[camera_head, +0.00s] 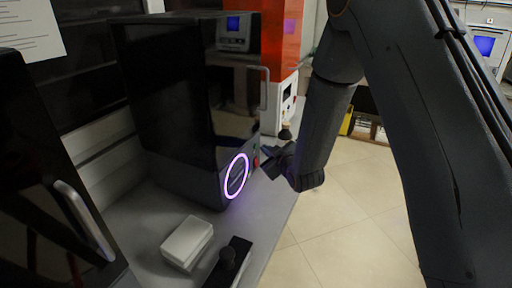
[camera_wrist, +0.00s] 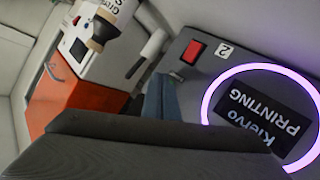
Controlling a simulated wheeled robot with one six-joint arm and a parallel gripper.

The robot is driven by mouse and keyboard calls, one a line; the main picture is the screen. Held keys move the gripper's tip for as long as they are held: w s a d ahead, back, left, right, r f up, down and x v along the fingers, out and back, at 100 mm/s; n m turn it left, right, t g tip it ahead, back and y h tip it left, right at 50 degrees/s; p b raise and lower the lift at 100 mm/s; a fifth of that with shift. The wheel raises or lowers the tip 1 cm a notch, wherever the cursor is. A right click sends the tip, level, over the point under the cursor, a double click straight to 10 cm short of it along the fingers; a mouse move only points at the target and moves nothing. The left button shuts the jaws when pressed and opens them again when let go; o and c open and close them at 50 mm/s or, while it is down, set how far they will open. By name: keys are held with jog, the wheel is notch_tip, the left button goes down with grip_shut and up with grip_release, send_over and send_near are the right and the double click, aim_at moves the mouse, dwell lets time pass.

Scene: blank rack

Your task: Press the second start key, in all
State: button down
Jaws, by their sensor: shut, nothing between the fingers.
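A black machine (camera_head: 175,95) with a glowing purple ring (camera_head: 236,176) stands on the bench in the head view. A small red key (camera_head: 256,162) and a green spot show on its front, right of the ring. In the wrist view the red key (camera_wrist: 193,51) sits beside a label "2" (camera_wrist: 224,49), and the ring (camera_wrist: 213,90) surrounds a dark display reading "Klervo PRINTING" (camera_wrist: 262,108). My gripper (camera_head: 268,162) is shut and empty, close to this front panel. Its fingers (camera_wrist: 160,98) hide part of the panel; I cannot tell whether they touch it. No green key shows in the wrist view.
An orange and white machine (camera_head: 282,45) stands behind, at the bench's far end. A white box (camera_head: 187,242) and a black block with a knob (camera_head: 228,262) lie on the bench in front. Another black unit with a handle (camera_head: 85,220) is at left. Floor (camera_head: 345,210) is clear at right.

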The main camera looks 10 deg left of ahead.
jog(key=shift+d, duration=0.1)
jog(key=shift+s+d, duration=0.3)
jog(key=shift+d, duration=0.45)
jog(key=shift+s+d, duration=0.25)
jog(key=shift+d, duration=0.55)
jog(key=shift+s+d, duration=0.3)
jog(key=shift+d, duration=0.45)
jog(key=s+d+r+m+g+h, duration=0.1)
jog(key=s+d+m+g+h, duration=0.45)
jog(key=s+d, duration=0.6)
jog(key=s+d+r+m+g, duration=0.1)
jog(key=s+d+m+g, duration=0.1)
jog(key=s, duration=0.7)
jog(key=s+d+r+m+g+h, duration=0.1)
jog(key=s+d+r+m+g, duration=0.1)
jog(key=s, duration=0.8)
jog(key=d+m+g, duration=0.1)
jog(key=d+g, duration=0.1)
jog(key=d, duration=0.1)
jog(key=shift+s+g, duration=0.25)
jog(key=shift+g, duration=0.1)
